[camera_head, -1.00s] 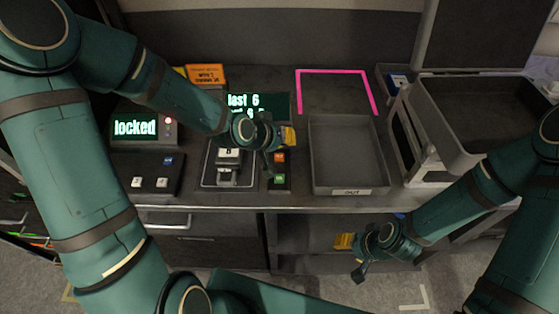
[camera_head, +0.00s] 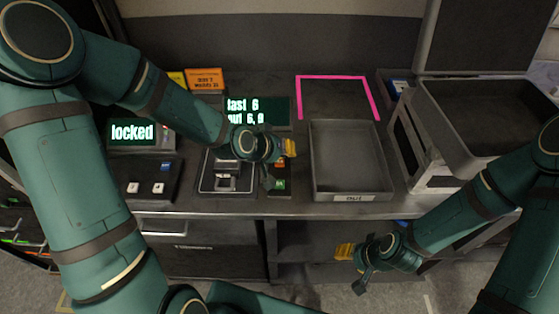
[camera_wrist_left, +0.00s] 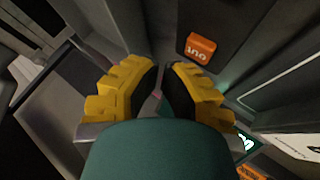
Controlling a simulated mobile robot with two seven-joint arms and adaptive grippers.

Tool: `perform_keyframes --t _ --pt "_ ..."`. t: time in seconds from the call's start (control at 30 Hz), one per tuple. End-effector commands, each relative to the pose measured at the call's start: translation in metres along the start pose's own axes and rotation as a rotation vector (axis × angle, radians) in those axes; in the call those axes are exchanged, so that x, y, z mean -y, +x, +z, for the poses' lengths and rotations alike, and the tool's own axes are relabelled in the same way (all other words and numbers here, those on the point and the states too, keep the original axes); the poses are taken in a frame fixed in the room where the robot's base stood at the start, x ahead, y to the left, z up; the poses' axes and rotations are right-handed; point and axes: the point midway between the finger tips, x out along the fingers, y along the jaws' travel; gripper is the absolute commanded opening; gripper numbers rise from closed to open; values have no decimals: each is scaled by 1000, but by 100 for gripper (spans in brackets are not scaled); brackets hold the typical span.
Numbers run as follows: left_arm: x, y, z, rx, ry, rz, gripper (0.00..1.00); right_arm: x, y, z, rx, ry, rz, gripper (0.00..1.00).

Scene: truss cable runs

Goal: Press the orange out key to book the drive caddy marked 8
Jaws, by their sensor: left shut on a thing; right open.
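The orange key (camera_wrist_left: 199,47), lettered "out", shows clear of my fingers in the left wrist view, beyond the fingertips. In the head view my left gripper (camera_head: 289,148) hangs over its key box and mostly hides it; a green key (camera_head: 280,185) shows below. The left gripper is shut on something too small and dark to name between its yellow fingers. A grey caddy (camera_head: 227,178) sits in the framed dock to the left; its mark is hidden by my wrist. The display (camera_head: 245,111) reads "last 6" and "out 6," plus a digit resembling 8. My right gripper (camera_head: 345,251) is open, low in front of the shelf.
A grey tray (camera_head: 352,198) labelled "out" stands right of the keys. A pink outline (camera_head: 333,77) lies behind it. A "locked" display (camera_head: 132,132) and a keypad (camera_head: 148,182) are at left. An open case (camera_head: 475,110) stands at right. An orange card (camera_head: 205,80) stands behind.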

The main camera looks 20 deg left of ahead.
Motion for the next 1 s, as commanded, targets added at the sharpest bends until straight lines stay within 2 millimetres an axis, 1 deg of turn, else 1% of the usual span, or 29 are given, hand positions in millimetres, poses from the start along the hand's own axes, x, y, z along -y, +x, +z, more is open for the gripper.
perform_keyframes --t 0.67,1.0 --pt "0 0 0 0 0 0 0 0 0 0 0 0 0 47" --pt "5 7 5 0 0 0 0 -4 10 1 0 0 0 47"
